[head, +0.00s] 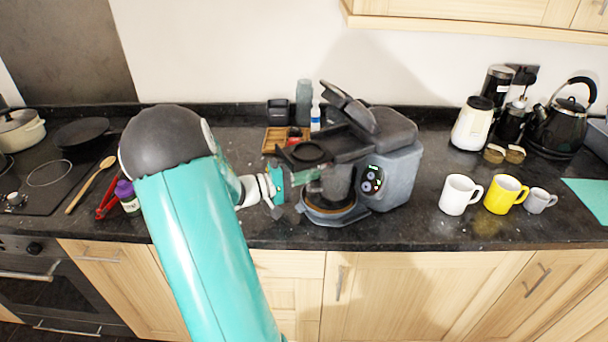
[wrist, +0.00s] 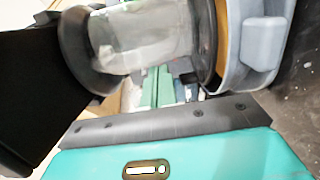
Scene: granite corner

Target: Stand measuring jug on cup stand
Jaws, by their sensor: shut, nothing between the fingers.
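The measuring jug (head: 338,182) looks greyish and see-through. It appears upright on the cup stand (head: 322,215), a round base with an orange-brown ring at the front of the grey machine. In the wrist view the clear jug (wrist: 145,35) lies across the top of the picture, its base end close to the stand's grey edge (wrist: 265,45); exact contact is hard to see. My gripper (head: 312,173) is at the jug's left side, below a dark round part of the machine. Its fingers (wrist: 160,85) are shut and empty, close to the jug.
The grey machine (head: 398,175) has a raised dark lid (head: 350,107) and overhanging dark parts above the jug. A white mug (head: 458,194), a yellow mug (head: 503,194) and a small grey cup (head: 539,201) stand right. A purple-capped bottle (head: 127,197) is left. Counter between machine and mugs is clear.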

